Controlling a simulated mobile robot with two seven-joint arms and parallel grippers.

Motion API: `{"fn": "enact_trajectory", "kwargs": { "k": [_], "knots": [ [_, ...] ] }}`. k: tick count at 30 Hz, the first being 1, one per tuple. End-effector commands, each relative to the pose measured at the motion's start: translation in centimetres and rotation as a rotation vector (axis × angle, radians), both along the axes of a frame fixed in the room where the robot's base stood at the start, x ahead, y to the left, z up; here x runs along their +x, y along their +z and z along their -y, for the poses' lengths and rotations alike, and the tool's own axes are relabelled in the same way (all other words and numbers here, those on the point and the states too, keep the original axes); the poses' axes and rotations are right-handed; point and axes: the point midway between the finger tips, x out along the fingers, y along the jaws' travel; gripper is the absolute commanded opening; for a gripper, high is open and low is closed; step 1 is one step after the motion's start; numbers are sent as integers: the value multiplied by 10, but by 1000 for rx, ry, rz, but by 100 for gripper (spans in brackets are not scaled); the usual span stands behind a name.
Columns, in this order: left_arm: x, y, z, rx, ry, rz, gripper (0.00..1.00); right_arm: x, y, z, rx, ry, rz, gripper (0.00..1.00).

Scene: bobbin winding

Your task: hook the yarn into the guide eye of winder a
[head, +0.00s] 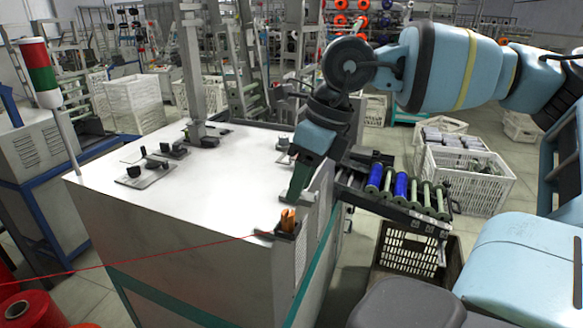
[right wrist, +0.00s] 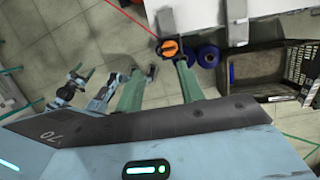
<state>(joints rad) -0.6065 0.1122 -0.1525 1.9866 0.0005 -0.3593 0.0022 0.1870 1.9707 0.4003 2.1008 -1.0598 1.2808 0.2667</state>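Winder a appears to be the white-topped machine (head: 185,195) in the head view; I see no label on it. A dark holder with an orange piece (head: 288,220) sits at its near right corner. A red yarn (head: 150,256) runs taut from the lower left to this holder. No separate guide eye can be made out. My right gripper (head: 294,194) points down just above and behind the orange piece. The right wrist view shows its green fingers (right wrist: 159,72) spread apart with nothing between them. The orange piece (right wrist: 169,48) and the yarn (right wrist: 130,17) lie beyond the fingertips. My left gripper is not seen.
A rack of blue and green rollers (head: 400,187) juts from the machine's right side, above a dark crate (head: 405,252). A red spool (head: 30,309) stands at lower left. A signal lamp (head: 40,70) rises at the left. White crates (head: 470,175) stand on the floor behind.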

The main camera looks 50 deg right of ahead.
Motion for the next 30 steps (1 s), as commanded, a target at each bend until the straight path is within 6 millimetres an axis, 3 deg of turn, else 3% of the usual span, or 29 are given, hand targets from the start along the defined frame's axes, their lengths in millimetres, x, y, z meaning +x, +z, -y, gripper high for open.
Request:
{"fn": "enact_trajectory", "kwargs": {
  "k": [6, 14, 30],
  "knots": [
    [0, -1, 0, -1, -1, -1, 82, -2, 14, 7, -122, 9, 13, 38],
    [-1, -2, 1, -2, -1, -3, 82, -2, 12, 6, -122, 9, 13, 38],
    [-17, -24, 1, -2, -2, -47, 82, 9, -34, 2, -120, 10, 7, 38]
  ]
}}
